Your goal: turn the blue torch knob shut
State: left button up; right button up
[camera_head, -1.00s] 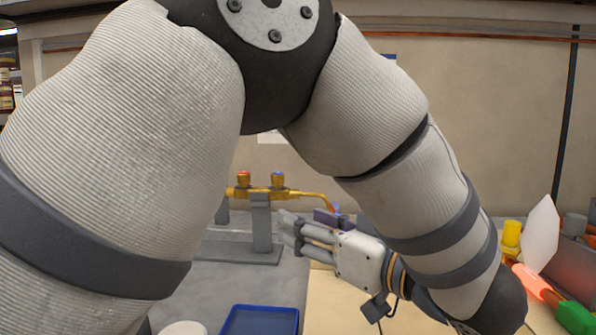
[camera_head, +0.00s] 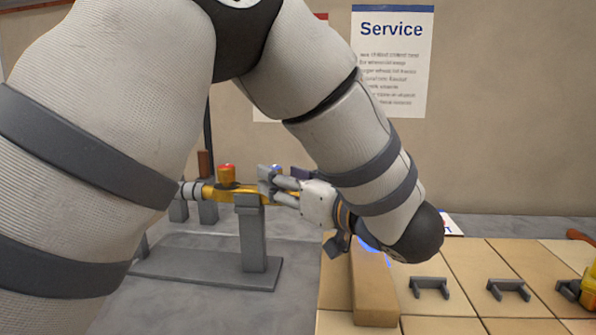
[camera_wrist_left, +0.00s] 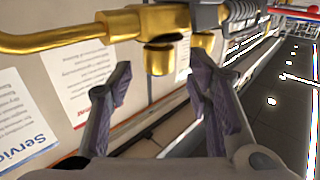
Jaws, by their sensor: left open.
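The brass torch (camera_head: 222,192) lies level on a grey stand (camera_head: 251,235) in the head view. Its red knob (camera_head: 226,174) stands up clear of my gripper. Only a bit of the blue knob (camera_head: 277,167) shows, behind the fingers of my left gripper (camera_head: 275,183). In the left wrist view the brass torch body (camera_wrist_left: 150,22) crosses the top, with two brass knob stems (camera_wrist_left: 158,58) below it. My left gripper (camera_wrist_left: 162,78) is open, its purple-padded fingers apart, with one stem between and beyond the tips. Contact cannot be told. My right gripper is out of view.
A wooden block (camera_head: 372,285) lies on the tan board (camera_head: 450,265) right of the stand, with grey brackets (camera_head: 430,285) beyond it. A Service poster (camera_head: 392,60) hangs on the wall. My left arm hides much of the left side.

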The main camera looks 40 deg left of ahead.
pick_arm(q)
jog(key=x, duration=0.4)
grip_shut()
